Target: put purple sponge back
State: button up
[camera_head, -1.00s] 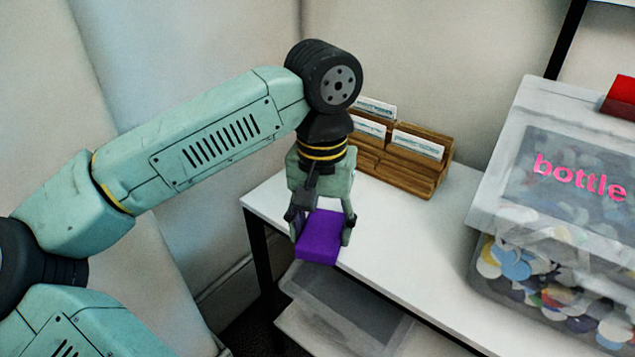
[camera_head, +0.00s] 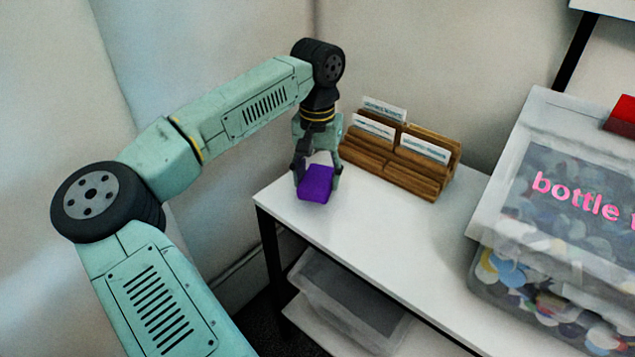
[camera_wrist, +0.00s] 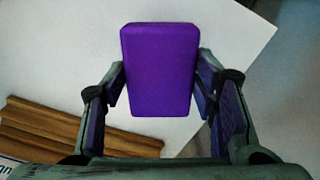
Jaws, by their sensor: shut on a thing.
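The purple sponge (camera_head: 316,184) is a small block held between the fingers of my gripper (camera_head: 317,178). In the head view it is over the left end of the white table (camera_head: 360,240), in front of the wooden card holder. A small gap between sponge and table cannot be judged. In the wrist view the sponge (camera_wrist: 160,70) sits between the two fingertips of my gripper (camera_wrist: 160,85), with the white tabletop (camera_wrist: 60,85) behind it.
A wooden holder (camera_head: 405,160) with white label cards stands behind and right of my gripper. A clear bin of bottle caps (camera_head: 540,290) stands at the right, with a red object (camera_head: 622,115) on top. A clear tub (camera_head: 350,290) is on the lower shelf. The table's middle is clear.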

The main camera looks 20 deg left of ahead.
aim_at(317, 179)
jog(key=shift+s+f, duration=0.1)
jog(key=shift+f, duration=1.6)
jog(key=o, duration=1)
jog(key=shift+r, duration=0.15)
